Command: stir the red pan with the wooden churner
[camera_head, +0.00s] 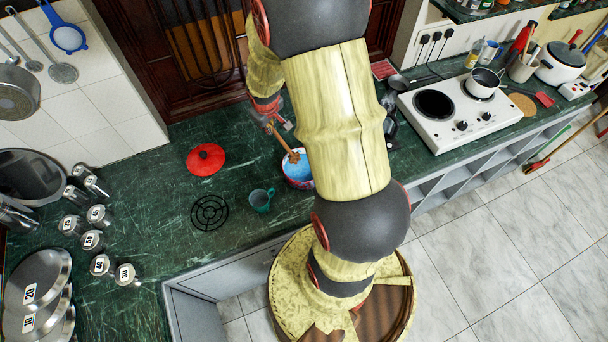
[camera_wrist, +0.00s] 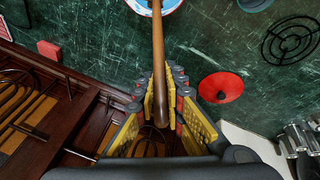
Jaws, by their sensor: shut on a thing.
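My gripper (camera_head: 275,119) is shut on the wooden churner (camera_head: 284,142), which slants down to the right from it. In the wrist view my gripper's yellow-padded fingers (camera_wrist: 162,82) close around the handle of the churner (camera_wrist: 158,45). The red pan (camera_head: 298,182), with a pale rim and blue inside, stands on the green counter. The churner's head is in the pan's opening; whether it touches the bottom cannot be told. My arm covers the pan's right side. In the wrist view only the near edge of the pan (camera_wrist: 174,5) shows.
A red lid (camera_head: 206,159), a teal mug (camera_head: 261,200) and a black trivet (camera_head: 209,212) lie left of and in front of the pan. Dark wooden panelling (camera_head: 195,65) rises behind the counter.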

